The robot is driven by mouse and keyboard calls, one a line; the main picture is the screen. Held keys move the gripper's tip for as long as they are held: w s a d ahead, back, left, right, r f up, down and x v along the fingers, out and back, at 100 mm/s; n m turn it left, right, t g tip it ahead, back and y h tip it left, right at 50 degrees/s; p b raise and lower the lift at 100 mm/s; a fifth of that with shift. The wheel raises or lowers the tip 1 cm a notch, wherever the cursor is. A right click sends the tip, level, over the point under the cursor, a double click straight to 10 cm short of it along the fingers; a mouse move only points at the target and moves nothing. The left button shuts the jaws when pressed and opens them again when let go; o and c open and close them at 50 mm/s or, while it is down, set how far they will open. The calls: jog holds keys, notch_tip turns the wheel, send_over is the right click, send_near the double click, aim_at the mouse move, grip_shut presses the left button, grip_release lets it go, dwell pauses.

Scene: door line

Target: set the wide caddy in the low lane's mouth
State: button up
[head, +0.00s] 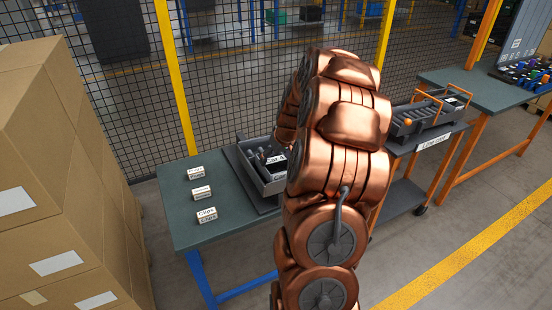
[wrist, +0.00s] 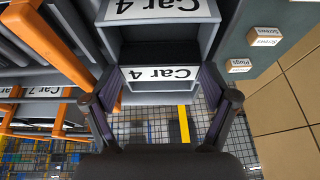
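My gripper (wrist: 156,72) is open in the wrist view, its two fingers wide apart with nothing clearly held between them. Beyond the fingertips is a grey open container (wrist: 208,38) with two "Car 4" labels, upside down in this view. In the head view this container (head: 245,160) sits on the green table's right part, with dark things in it, partly hidden by my arm. A grey caddy with an orange handle (head: 418,118) stands on a cart at the right. My gripper is hidden behind my arm in the head view. I cannot tell which part is the low lane.
The green table (head: 178,205) carries label blocks, including a "Clips" one (head: 207,215). Stacked cardboard boxes (head: 60,180) stand close at the left. A mesh fence (head: 120,100) runs behind. Another table (head: 480,92) stands at the far right. Floor at the lower right is clear.

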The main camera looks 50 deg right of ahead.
jog(key=shift+o, duration=1.3)
jog(key=shift+r, duration=0.1)
jog(key=v, duration=1.1)
jog(key=shift+r, duration=0.4)
jog(key=shift+s+a, duration=0.1)
